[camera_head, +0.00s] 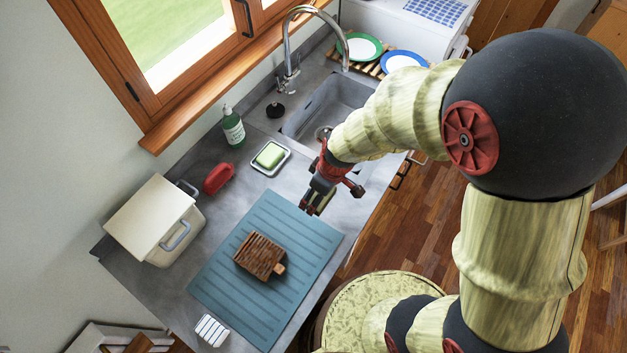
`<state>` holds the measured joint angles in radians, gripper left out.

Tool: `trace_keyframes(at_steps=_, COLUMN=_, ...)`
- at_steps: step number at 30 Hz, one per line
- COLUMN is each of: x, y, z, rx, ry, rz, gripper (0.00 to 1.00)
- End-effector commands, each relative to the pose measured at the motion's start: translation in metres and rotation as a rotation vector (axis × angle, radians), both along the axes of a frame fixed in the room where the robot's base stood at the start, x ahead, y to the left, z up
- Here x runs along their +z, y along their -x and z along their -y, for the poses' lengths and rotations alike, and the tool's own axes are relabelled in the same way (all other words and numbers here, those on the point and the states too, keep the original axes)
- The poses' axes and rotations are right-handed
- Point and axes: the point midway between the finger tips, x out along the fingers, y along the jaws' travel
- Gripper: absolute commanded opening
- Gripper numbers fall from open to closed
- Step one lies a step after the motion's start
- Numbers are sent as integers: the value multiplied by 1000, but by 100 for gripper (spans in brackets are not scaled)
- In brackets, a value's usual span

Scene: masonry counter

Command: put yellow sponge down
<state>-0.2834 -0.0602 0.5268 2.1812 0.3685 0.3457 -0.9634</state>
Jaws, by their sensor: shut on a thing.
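My gripper (316,200) is above the upper right part of the blue ribbed mat (220,285), near the counter's front edge. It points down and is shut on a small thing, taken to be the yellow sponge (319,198). Only a narrow yellowish strip shows between the dark fingers, so its shape is mostly hidden. I cannot tell how high it is held above the mat.
A slatted brown wooden block (259,254) lies on the mat. Around it are a white striped item (211,330), a cream box (150,222), a red item (219,177) and a green bottle (233,128). The sink (318,108) is behind my gripper. The mat's upper right is clear.

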Motion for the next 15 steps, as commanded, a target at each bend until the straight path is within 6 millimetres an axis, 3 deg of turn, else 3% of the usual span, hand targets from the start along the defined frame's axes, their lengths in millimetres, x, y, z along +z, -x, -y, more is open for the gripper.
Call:
trace_keyframes(at_steps=6, x=-20, y=-43, z=0, rx=-3, ry=0, rz=-2, gripper=60)
trace_keyframes(at_steps=15, x=-65, y=-79, z=-1, rx=-2, ry=-1, rz=-2, gripper=60)
